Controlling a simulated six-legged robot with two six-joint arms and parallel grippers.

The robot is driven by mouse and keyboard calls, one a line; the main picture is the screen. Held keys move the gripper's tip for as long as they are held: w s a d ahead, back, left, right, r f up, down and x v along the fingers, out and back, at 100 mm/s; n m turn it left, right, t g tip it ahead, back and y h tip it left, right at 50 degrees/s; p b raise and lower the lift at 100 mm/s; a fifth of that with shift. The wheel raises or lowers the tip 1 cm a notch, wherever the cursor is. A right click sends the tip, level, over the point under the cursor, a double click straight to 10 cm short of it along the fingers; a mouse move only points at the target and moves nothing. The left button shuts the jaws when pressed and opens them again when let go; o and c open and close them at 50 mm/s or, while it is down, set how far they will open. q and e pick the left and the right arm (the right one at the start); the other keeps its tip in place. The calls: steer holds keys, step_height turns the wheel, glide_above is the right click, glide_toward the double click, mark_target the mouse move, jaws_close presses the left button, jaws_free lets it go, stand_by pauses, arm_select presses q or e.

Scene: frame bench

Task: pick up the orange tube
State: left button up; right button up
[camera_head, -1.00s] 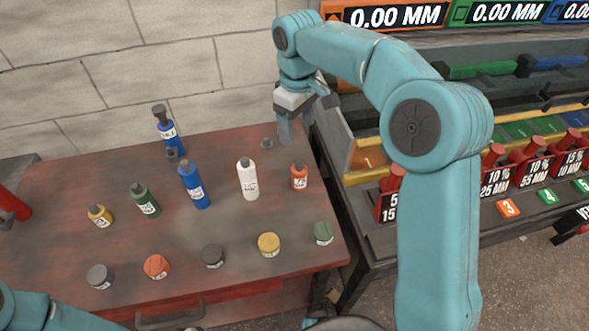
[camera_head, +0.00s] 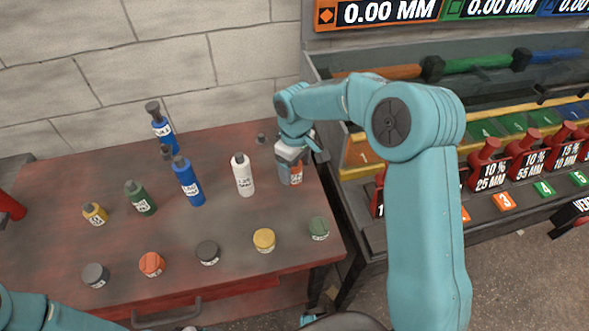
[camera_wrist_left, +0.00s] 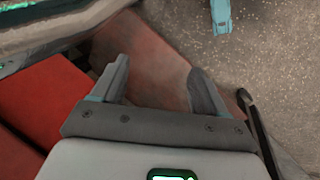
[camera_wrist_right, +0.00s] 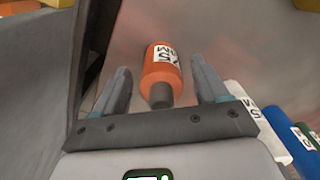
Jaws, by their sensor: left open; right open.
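The orange tube is a small orange bottle with a white label and dark grey cap. In the right wrist view the orange tube (camera_wrist_right: 160,72) lies between the open fingers of my right gripper (camera_wrist_right: 163,84), with visible gaps on both sides and its cap toward the palm. In the head view my right gripper (camera_head: 290,172) is at the bench's right side and hides most of the tube (camera_head: 297,176). My left gripper (camera_wrist_left: 158,78) is open and empty above the floor and a red surface.
A white bottle (camera_head: 243,176) stands just left of the tube, with blue (camera_head: 188,182) and green (camera_head: 140,198) bottles farther left. Several jars, including a yellow one (camera_head: 264,240), line the front of the bench (camera_head: 215,285). A rack (camera_head: 345,172) borders the right side.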

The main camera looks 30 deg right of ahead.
steer(key=shift+s+a, duration=0.1)
steer(key=c, duration=1.3)
steer(key=shift+c, duration=0.2)
